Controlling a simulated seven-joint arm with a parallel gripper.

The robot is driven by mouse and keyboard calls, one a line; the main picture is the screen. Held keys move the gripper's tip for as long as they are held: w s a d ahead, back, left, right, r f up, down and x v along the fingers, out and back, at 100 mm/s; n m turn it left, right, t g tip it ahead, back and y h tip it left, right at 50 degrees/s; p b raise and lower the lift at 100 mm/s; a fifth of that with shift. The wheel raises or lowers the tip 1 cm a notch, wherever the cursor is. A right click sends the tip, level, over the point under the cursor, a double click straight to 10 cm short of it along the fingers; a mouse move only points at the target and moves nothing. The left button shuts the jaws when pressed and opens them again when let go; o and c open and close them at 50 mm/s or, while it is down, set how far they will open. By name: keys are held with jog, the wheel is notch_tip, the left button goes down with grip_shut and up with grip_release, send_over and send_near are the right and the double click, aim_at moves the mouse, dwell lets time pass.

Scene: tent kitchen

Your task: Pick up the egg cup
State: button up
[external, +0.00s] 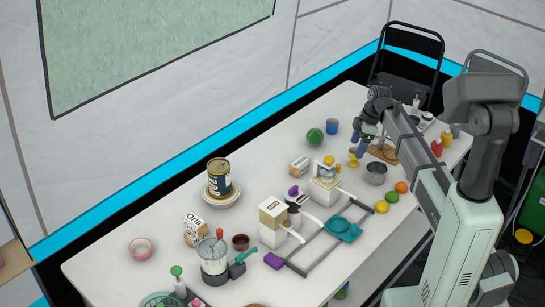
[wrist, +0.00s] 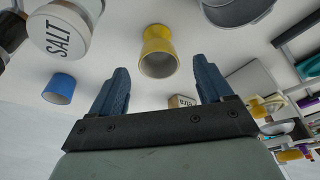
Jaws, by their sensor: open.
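The egg cup (wrist: 158,50) is yellow with a narrow waist. In the wrist view it stands on the white table beyond the fingertips, between their lines and apart from both. In the external view the small yellow egg cup (external: 353,160) is on the table just below my gripper (external: 362,142), close to the fingers. My gripper also shows in the wrist view (wrist: 160,85), with two blue fingers spread wide and nothing between them.
A salt jar (wrist: 56,32) and a blue cup (wrist: 60,87) are to the left in the wrist view. A metal pot (external: 375,173) stands close right of the egg cup. A green ball (external: 314,137) is to the left. A wooden board (external: 384,152) lies behind the pot.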

aim_at(353, 163)
jog(key=shift+x, duration=2.95)
jog(key=shift+d, duration=0.1)
jog(key=shift+c, duration=0.3)
jog(key=c, duration=1)
